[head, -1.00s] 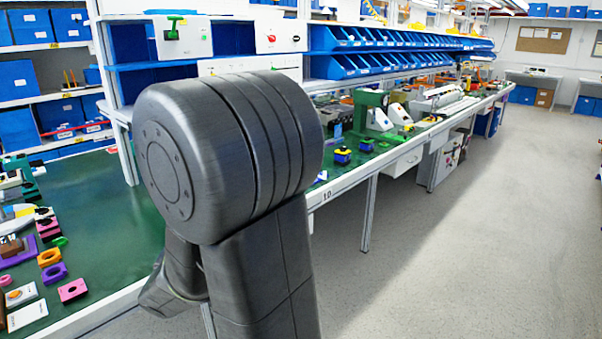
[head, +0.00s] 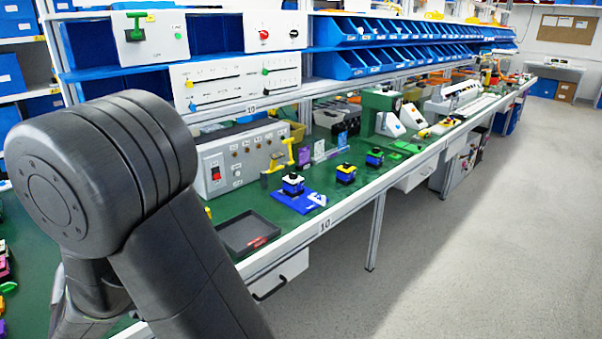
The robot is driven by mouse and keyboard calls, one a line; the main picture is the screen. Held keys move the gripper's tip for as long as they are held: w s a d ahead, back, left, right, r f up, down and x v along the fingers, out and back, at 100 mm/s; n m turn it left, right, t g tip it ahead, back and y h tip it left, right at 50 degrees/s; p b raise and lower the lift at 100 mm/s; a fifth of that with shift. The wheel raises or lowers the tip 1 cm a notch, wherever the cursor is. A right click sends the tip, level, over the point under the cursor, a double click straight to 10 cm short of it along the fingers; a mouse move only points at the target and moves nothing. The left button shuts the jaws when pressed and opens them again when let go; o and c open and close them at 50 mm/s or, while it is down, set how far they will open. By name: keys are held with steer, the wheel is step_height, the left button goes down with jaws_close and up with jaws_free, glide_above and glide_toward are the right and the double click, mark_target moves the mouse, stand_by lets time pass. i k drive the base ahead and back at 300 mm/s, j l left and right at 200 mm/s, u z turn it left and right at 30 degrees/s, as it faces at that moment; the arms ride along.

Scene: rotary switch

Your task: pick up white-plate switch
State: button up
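Several small switch-like blocks stand on the green bench top. One black-and-blue block (head: 293,186) with a pale band stands beside a blue card (head: 316,198) with white marks. My arm's dark links fill the left of the head view and hide part of the bench. My gripper is not in view.
A black tray (head: 247,234) lies near the bench's front edge. A grey box with a red switch (head: 240,157) and a yellow stand (head: 273,172) are behind it. White panels (head: 235,82) and blue bins (head: 362,64) are above. The floor at right is clear.

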mark_target(292, 188)
steer(key=i+l, duration=0.15)
steer(key=i, duration=0.35)
steer(key=i+l, duration=0.1)
steer(key=i, duration=0.4)
steer(key=i+l, duration=0.15)
steer(key=i, duration=0.35)
steer(key=i+l, duration=0.1)
steer(key=i, duration=0.4)
